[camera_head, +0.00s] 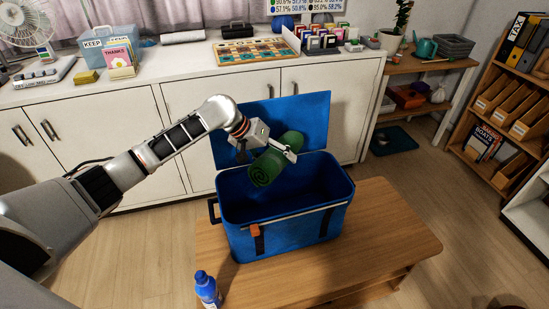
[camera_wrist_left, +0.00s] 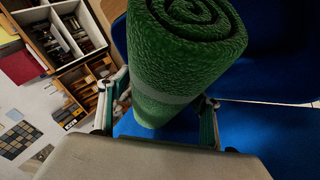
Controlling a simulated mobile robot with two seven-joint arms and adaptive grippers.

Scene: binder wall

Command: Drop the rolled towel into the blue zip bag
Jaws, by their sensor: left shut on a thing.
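The rolled green towel (camera_head: 270,163) is held by my left gripper (camera_head: 272,150) above the open blue bag (camera_head: 290,232). The towel is tilted, its spiral end facing down and to the left. In the left wrist view the towel (camera_wrist_left: 180,60) sits between the two fingers of my left gripper (camera_wrist_left: 165,110), with a paler band around it. The blue bag stands on the wooden table with its lid (camera_head: 300,115) raised at the back. The bag's inside looks empty where I can see it. My right gripper is not in view.
A blue-capped bottle (camera_head: 208,290) stands at the front left of the wooden table (camera_head: 390,240). The table is bare to the right of the bag. Behind is a white cabinet (camera_head: 130,120) with many items on top. A shelf with binders (camera_head: 515,95) stands at the right.

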